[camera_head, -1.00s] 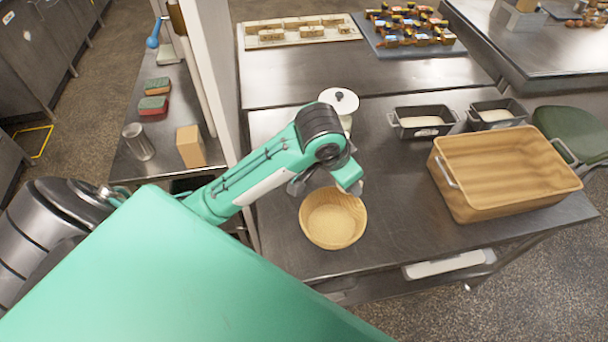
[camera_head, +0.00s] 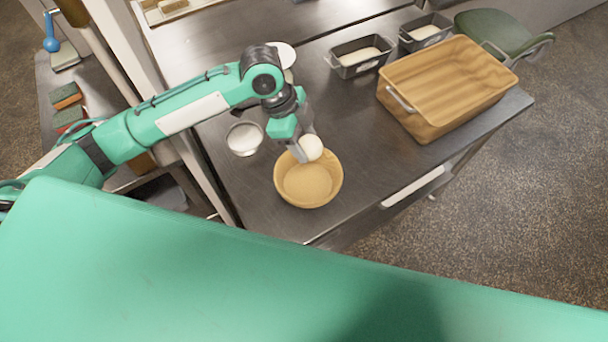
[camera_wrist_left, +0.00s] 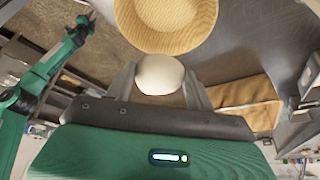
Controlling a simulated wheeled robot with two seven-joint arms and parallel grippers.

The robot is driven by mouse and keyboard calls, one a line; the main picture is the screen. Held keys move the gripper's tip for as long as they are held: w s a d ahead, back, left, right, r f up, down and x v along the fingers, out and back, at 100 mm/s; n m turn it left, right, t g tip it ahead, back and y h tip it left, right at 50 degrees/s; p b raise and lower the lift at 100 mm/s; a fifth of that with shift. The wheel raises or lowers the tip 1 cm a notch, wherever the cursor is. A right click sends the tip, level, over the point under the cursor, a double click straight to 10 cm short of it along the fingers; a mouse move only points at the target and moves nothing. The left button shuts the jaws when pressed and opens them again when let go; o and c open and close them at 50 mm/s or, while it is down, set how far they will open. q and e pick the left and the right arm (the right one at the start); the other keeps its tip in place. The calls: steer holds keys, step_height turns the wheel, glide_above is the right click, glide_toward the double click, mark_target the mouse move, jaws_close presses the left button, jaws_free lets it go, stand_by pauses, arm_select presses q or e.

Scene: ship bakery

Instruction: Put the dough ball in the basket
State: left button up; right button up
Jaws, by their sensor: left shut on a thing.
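The dough ball (camera_head: 311,147) is pale and round. My left gripper (camera_head: 304,150) is shut on it, with a finger on either side in the left wrist view (camera_wrist_left: 160,75). The basket (camera_head: 335,188) is round, tan and upright on the steel table, and its inside looks empty. In the head view the ball overlaps the basket's far rim; its height above the rim is hard to tell. In the left wrist view the basket (camera_wrist_left: 205,30) lies just beyond the ball. A green arm at the left of that view ends in a small dark tip (camera_wrist_left: 84,22), whose jaws are unclear.
A round container with white contents (camera_head: 244,138) stands left of the basket. A white-lidded canister (camera_head: 283,52) is behind my arm. A large wooden crate (camera_head: 425,123) and two dark loaf tins (camera_head: 345,66) stand to the right. Bare table lies between basket and crate.

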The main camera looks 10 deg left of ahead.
mark_target(309, 183)
arm_select(q)
step_height(309, 183, down, 16)
steer(key=p, duration=0.3)
steer(key=shift+f, duration=0.2)
steer(key=o, duration=1)
